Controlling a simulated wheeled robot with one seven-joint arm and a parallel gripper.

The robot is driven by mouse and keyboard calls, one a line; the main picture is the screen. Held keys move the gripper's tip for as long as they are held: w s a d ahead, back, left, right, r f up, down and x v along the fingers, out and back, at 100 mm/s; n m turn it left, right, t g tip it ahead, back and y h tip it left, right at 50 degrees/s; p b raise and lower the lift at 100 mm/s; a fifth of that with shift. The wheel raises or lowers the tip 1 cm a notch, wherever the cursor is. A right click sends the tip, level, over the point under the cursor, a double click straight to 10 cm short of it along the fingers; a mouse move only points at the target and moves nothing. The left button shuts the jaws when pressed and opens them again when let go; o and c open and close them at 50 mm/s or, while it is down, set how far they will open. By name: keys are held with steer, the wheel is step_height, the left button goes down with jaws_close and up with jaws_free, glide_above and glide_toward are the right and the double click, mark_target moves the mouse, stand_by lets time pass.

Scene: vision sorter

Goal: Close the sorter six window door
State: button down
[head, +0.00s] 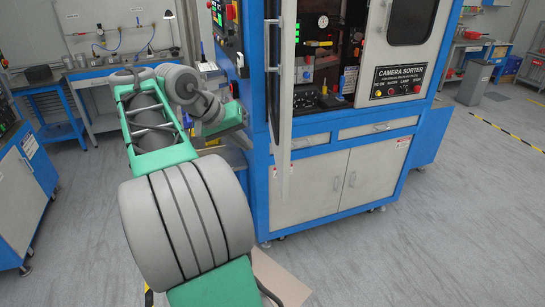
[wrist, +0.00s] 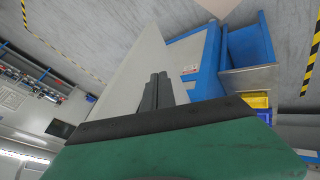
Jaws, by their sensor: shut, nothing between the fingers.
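The camera sorter (head: 350,195) is a tall blue and white cabinet at the centre right of the head view. Its pale-framed door (head: 285,100) stands open, swung out toward me and seen nearly edge-on. The bay behind it is exposed. My gripper (wrist: 158,78) is shut and empty; its dark fingers overlap a pale panel (wrist: 135,75) in the wrist view, which looks like the door. I cannot tell whether they touch it. In the head view the green wrist is left of the door, and the fingertips are hidden or too small to make out.
A control panel (head: 403,79) with buttons sits right of the open bay. Drawers and white cupboards are below. A workbench (head: 105,65) stands behind my arm, and a blue cabinet (head: 22,200) is at the far left. The grey floor in front of the sorter is mostly clear.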

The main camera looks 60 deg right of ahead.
steer(key=b, duration=0.1)
glide_toward(281, 162)
step_height(281, 162, down, 4)
steer(key=w, duration=0.3)
steer(key=s+d, duration=0.1)
steer(key=s, duration=0.1)
steer(key=s+d, duration=0.1)
steer(key=d, duration=0.1)
steer(key=shift+s, duration=0.35)
